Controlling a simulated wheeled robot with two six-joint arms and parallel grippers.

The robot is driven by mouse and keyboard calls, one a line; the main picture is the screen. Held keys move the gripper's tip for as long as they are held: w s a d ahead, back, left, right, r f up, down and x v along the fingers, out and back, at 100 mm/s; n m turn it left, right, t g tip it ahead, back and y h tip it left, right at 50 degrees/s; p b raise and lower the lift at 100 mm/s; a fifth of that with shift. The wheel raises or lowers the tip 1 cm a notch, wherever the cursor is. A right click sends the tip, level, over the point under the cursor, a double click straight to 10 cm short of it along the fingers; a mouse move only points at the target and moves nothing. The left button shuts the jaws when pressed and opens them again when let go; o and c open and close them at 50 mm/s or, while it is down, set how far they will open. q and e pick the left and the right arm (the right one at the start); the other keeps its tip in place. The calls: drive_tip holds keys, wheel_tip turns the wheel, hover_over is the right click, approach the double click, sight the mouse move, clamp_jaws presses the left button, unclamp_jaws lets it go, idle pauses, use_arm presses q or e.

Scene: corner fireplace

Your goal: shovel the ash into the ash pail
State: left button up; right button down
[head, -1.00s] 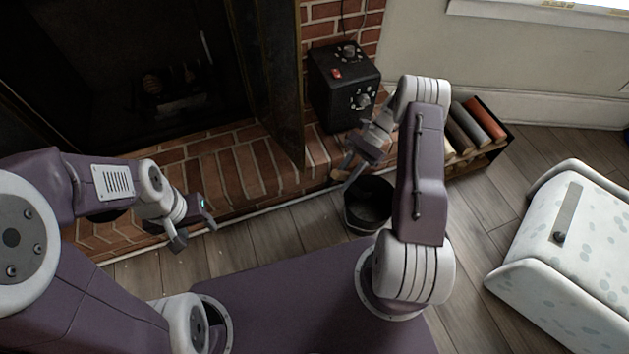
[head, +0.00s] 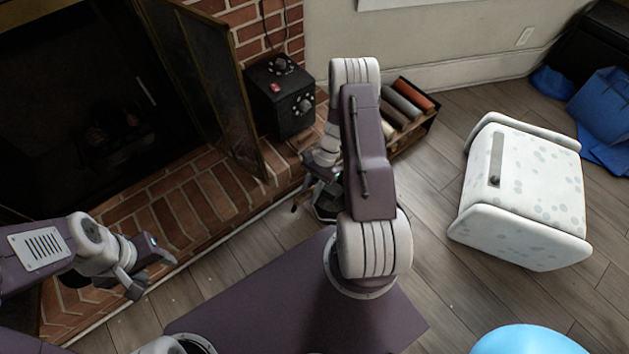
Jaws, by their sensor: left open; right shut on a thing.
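The ash pail (head: 326,212) is a dark, open bucket on the wood floor at the hearth's edge. My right arm covers much of it. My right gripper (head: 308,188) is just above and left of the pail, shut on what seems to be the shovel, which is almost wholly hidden. Whether the shovel holds ash cannot be seen. My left gripper (head: 153,275) is open and empty, near the hearth's front edge at the lower left. I cannot make out an ash heap in the dark firebox.
The brick hearth (head: 180,213) runs along the open fireplace with its dark screen door (head: 215,85). A black box with knobs (head: 281,97) stands on it. A crate with rolls or books (head: 408,103) is behind my arm. A white spotted cabinet (head: 530,185) stands right, with bare floor between.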

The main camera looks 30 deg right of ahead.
drive_tip(key=s+a+f+t+h+b, duration=0.2)
drive_tip(key=a+f+h+b, duration=0.35)
drive_tip(key=f+b, duration=0.6)
wheel_tip(320, 180, up, 8)
drive_tip(key=p, duration=0.5)
drive_tip(key=shift+w+d+h, duration=0.15)
drive_tip(key=shift+d+h, duration=0.15)
drive_tip(key=shift+h, duration=0.05)
drive_tip(key=shift+f, duration=0.1)
wheel_tip(320, 180, down, 5)
drive_tip(key=b, duration=0.5)
drive_tip(key=shift+w+d+r+g+y+p, duration=0.15)
drive_tip(key=shift+d+r+y+p, duration=0.2)
drive_tip(key=shift+r+y+p, duration=0.65)
drive_tip(key=shift+w+d+r+g+y+p, duration=0.15)
drive_tip(key=shift+d+r+p, duration=0.35)
drive_tip(key=shift+p, duration=1.15)
drive_tip(key=shift+w+d+r+g+y+p, duration=0.15)
drive_tip(key=shift+r+y+p, duration=0.3)
drive_tip(key=shift+r+p, duration=0.65)
drive_tip(key=shift+s+f, duration=0.1)
drive_tip(key=shift+f, duration=0.15)
